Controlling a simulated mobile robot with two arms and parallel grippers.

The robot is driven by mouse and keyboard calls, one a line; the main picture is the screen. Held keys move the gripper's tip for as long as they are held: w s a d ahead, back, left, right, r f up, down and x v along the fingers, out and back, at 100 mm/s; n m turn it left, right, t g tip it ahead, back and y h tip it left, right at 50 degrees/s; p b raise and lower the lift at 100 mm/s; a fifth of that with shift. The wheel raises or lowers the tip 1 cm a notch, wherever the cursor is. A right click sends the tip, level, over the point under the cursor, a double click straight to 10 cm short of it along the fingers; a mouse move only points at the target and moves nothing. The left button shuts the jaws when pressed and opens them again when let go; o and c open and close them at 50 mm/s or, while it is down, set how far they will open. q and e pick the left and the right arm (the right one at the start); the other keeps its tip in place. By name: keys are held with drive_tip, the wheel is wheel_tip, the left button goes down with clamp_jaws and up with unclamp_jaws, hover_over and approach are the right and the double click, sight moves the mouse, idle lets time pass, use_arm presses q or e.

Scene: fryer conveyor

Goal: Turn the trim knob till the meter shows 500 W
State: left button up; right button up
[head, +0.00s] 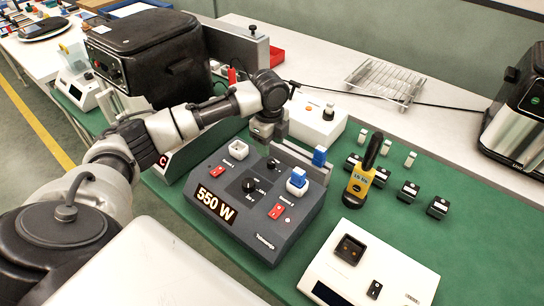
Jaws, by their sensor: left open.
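A dark grey meter box (255,225) sits on the green mat with its display (215,204) reading 550 W. A black dial (248,185) is in the middle of its top, and a smaller black knob (272,163) is near its back edge. I cannot read which one is labelled trim. The box also has red switches (276,211) and sockets, one with a blue-and-white plug (297,181). My left gripper (266,138) points down just behind the smaller knob, open and apparently empty; its fingertips are small and dark. My right gripper is out of view.
A white device (368,264) lies front right. A black fryer-like case (150,58) stands behind my left arm. Green mat is clear at far right.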

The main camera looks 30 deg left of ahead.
sight(271, 161)
use_arm(q)
drive_tip(key=f, duration=0.3)
drive_tip(key=shift+w+f, duration=0.2)
drive_tip(key=shift+f, duration=0.2)
wheel_tip(271, 161, down, 3)
drive_tip(key=shift+f+p, duration=0.15)
drive_tip(key=shift+p, duration=0.2)
drive_tip(key=shift+w+f, duration=0.1)
drive_tip(key=shift+c, duration=0.9)
drive_tip(key=c, duration=0.5)
drive_tip(key=shift+c, duration=1.3)
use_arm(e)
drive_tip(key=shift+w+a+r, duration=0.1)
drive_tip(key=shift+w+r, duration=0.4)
